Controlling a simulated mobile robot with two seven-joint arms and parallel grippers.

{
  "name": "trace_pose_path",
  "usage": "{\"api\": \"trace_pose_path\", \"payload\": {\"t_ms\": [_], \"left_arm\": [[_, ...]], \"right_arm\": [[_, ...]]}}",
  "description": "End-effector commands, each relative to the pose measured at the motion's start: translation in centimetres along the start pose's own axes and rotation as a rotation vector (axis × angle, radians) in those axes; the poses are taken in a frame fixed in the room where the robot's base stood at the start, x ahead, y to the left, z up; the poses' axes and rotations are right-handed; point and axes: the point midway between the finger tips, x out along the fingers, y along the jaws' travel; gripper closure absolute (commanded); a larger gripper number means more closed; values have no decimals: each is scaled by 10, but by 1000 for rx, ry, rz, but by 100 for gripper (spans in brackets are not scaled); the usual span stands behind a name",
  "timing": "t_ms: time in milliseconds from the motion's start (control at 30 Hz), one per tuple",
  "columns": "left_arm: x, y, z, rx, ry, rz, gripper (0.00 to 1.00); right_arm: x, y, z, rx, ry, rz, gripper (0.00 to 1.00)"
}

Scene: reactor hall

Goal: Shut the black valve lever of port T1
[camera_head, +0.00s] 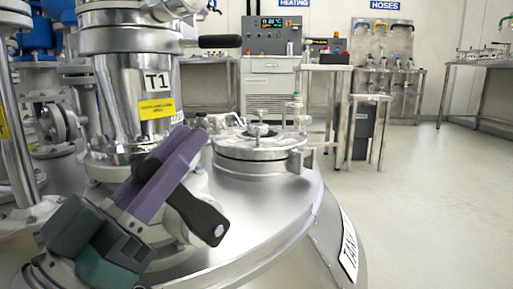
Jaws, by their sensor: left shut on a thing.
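Port T1 is the shiny steel cylinder (128,110) on the tank at the left, with a T1 label and a yellow tag. A black lever (200,214) slants from upper left to lower right in front of its foot, with a silver bolt at the lower right end. My left gripper (192,143), with purple fingers and a dark green body, comes in from the lower left and is shut across the black lever. The fingers hide the lever's middle. Where the lever joins the port is hard to see. My right gripper is not in view.
Another black handle (220,41) sticks out to the right above the T1 label. A round steel hatch (262,143) sits on the tank top (262,205) right of the port. Steel pipes and a flange crowd the left. The floor at right is clear.

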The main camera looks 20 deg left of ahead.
Motion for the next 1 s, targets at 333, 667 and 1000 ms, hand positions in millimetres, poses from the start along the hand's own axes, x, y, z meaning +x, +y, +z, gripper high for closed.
{"api": "trace_pose_path", "payload": {"t_ms": [333, 667, 1000], "left_arm": [[0, 0, 1, 0, -3, 0, 52], [-10, 0, 0, 0, -6, -1, 52], [-77, 0, 0, 0, -8, -1, 52]], "right_arm": [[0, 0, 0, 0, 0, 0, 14], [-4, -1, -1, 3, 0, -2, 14], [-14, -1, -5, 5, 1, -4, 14]]}}
